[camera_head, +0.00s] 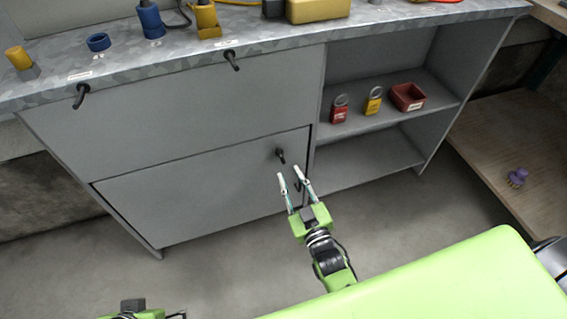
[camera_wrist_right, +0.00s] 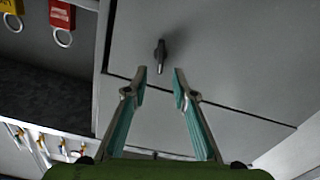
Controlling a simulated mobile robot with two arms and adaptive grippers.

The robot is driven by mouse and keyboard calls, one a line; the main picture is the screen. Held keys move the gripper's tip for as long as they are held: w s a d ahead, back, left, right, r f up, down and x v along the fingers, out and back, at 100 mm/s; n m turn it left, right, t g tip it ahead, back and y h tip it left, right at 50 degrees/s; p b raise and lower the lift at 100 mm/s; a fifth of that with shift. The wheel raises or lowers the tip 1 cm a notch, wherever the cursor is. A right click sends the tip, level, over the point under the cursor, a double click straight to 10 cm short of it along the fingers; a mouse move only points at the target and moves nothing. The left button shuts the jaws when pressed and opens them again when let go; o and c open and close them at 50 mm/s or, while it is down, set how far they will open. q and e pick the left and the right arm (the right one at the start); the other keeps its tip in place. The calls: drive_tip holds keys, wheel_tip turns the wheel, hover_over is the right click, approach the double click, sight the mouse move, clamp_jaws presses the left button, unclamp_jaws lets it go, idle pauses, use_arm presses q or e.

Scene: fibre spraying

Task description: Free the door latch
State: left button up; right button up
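The lower cabinet door (camera_head: 200,190) is closed flush in the grey cabinet. Its small black latch (camera_head: 280,155) sits near the door's upper right corner. The latch also shows in the right wrist view (camera_wrist_right: 161,57), just beyond my fingertips and between them in the picture. My right gripper (camera_head: 289,172) is open and empty, with its fingers pointing at the door a little below the latch. It seems apart from the latch. Only the top of my left gripper (camera_head: 150,314) shows at the bottom left edge; its fingers are mostly cut off.
Two more black handles (camera_head: 232,60) (camera_head: 81,95) sit on the upper panel's top edge. The open shelf to the right holds a red padlock (camera_head: 339,114), a yellow padlock (camera_head: 373,105) and a red bin (camera_head: 408,97). A purple brush (camera_head: 517,177) lies on the wooden surface at right.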

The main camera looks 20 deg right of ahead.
sight(282, 158)
drive_tip(key=w+b, duration=0.1)
drive_tip(key=w, duration=0.5)
drive_tip(key=shift+w+a+f, duration=0.1)
drive_tip(key=shift+w, duration=0.15)
clamp_jaws()
